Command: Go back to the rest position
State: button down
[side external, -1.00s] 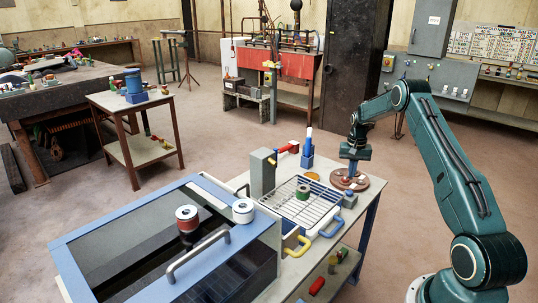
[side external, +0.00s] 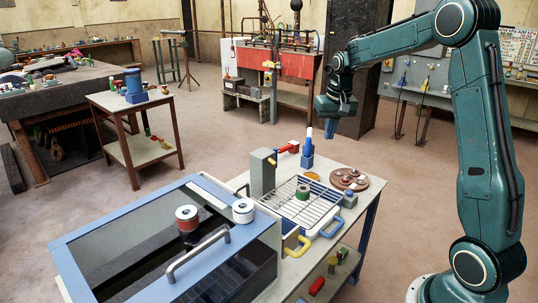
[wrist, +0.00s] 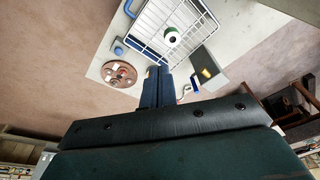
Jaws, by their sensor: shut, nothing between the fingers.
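My gripper (side external: 331,128) hangs in the air above the far right of the work table, fingers pointing down, well clear of everything below. In the wrist view its two dark blue fingers (wrist: 157,87) are together and empty. A round brown plate (side external: 349,180) with small pieces on it lies on the table's right end; it also shows in the wrist view (wrist: 118,73). A short green pipe piece (side external: 302,193) stands on the white wire rack (side external: 318,212); the rack also shows in the wrist view (wrist: 190,22).
A grey post (side external: 262,172) and a blue holder (side external: 307,158) stand behind the rack. A glass-topped blue box (side external: 95,250) with two spools fills the front left. A side table (side external: 115,104) is farther left. The air around my gripper is free.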

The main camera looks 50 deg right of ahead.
jog(key=s+a+r+n+t, duration=0.1)
jog(key=s+a+r+n, duration=0.1)
jog(key=s+a+r, duration=0.35)
jog(key=s+a+r+n+t, duration=0.1)
jog(key=s+a+r+n, duration=0.15)
jog(key=s+a, duration=0.55)
jog(key=s+a+f+n+t+y, duration=0.1)
jog(key=s+a+n, duration=0.2)
jog(key=s+a, duration=0.6)
jog(key=s, duration=0.2)
jog(key=shift+s+a+f+t, duration=0.3)
jog(key=shift+s+f, duration=0.05)
